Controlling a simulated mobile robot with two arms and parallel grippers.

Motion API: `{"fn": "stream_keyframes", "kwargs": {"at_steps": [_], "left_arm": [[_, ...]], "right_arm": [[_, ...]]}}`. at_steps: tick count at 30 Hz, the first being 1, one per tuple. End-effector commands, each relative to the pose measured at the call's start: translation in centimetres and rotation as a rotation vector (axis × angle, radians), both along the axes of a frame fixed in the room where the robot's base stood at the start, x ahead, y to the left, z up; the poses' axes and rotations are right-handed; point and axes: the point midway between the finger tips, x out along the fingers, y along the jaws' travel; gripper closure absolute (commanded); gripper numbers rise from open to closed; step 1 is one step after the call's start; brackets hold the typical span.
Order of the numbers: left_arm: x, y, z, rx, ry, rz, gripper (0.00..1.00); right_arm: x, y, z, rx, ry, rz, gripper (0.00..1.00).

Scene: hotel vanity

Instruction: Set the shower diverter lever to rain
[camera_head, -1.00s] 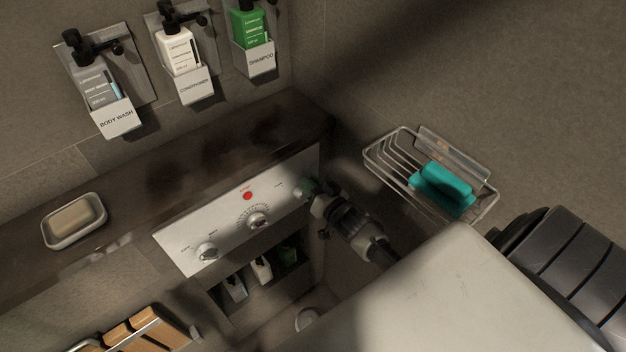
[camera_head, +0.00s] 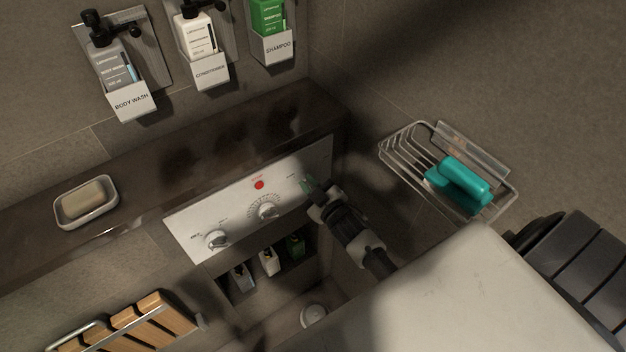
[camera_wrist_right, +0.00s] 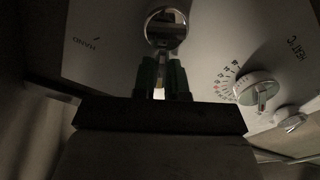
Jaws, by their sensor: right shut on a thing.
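The pale control panel (camera_head: 190,225) carries a knob at its left end, a dial knob (camera_head: 267,211) with tick marks in the middle, and a round control at its right end. My right gripper (camera_head: 311,187) is at that right end, its green fingertips against the panel and covering the control in the head view. In the right wrist view the round metal control (camera_wrist_right: 165,28) shows just beyond my close-set fingers (camera_wrist_right: 163,66). The fingers are shut on its lever, which they mostly hide. A printed label (camera_wrist_right: 85,42) lies left of it, too dim to read surely. My left gripper is out of view.
Small bottles (camera_head: 268,261) stand in a niche below the panel. A soap dish (camera_head: 110,192) sits on the dark ledge (camera_head: 200,158). Labelled dispensers (camera_head: 130,102) hang above.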

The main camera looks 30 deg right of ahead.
Motion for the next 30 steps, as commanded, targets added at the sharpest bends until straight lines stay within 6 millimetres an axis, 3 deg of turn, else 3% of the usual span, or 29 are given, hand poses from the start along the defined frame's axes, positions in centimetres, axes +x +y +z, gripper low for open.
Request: {"fn": "stream_keyframes", "kwargs": {"at_steps": [12,29,30], "left_arm": [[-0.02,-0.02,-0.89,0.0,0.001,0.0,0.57],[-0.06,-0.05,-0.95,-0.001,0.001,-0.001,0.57],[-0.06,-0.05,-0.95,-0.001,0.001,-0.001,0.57]], "right_arm": [[0.01,0.68,-0.35,-0.195,-0.02,0.0,1.0],[0.01,0.75,-0.34,-0.227,-0.023,0.0,1.0],[0.01,0.75,-0.35,-0.226,-0.023,0.0,0.82]]}}
